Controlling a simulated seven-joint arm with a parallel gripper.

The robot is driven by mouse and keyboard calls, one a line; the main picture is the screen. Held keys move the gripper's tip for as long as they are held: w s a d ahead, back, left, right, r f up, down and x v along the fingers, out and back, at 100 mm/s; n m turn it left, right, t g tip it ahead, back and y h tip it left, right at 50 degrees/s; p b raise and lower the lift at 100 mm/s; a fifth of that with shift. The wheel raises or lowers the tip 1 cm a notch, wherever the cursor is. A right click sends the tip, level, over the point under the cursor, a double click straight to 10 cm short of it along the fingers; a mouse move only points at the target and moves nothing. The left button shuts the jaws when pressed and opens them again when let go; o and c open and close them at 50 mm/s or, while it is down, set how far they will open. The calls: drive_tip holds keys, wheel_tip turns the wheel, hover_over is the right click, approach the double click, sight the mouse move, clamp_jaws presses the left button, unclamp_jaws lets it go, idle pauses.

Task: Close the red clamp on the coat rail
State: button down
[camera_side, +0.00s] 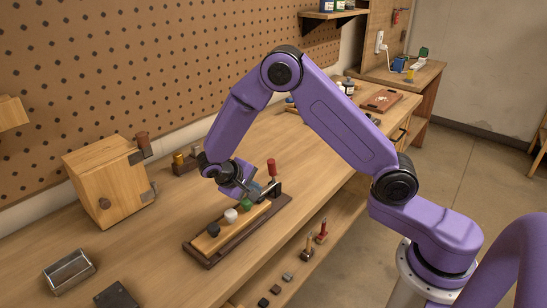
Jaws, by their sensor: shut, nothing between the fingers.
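The coat rail (222,243) is a light wooden strip in a dark wooden base on the bench, with a row of coloured knobs. A black, a white and a green knob show, and a blue one is partly behind my gripper. The red clamp (271,168) is at the rail's far right end, with its red handle standing upright on dark metal. My gripper (257,194) is shut and empty, low over the rail's far end, just left of the clamp. I cannot tell whether it touches the clamp; the fingertips are small and partly hidden.
A wooden box (103,183) with a knob stands at the left. A metal tray (69,271) and a dark plate (116,296) lie at the front left. Small cylinders (180,162) stand behind my gripper. A lower shelf (290,270) holds clamps and small blocks.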

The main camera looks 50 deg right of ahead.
drive_tip(key=shift+r, duration=0.1)
drive_tip(key=shift+r, duration=0.3)
drive_tip(key=v, duration=1.2)
drive_tip(key=shift+r, duration=0.1)
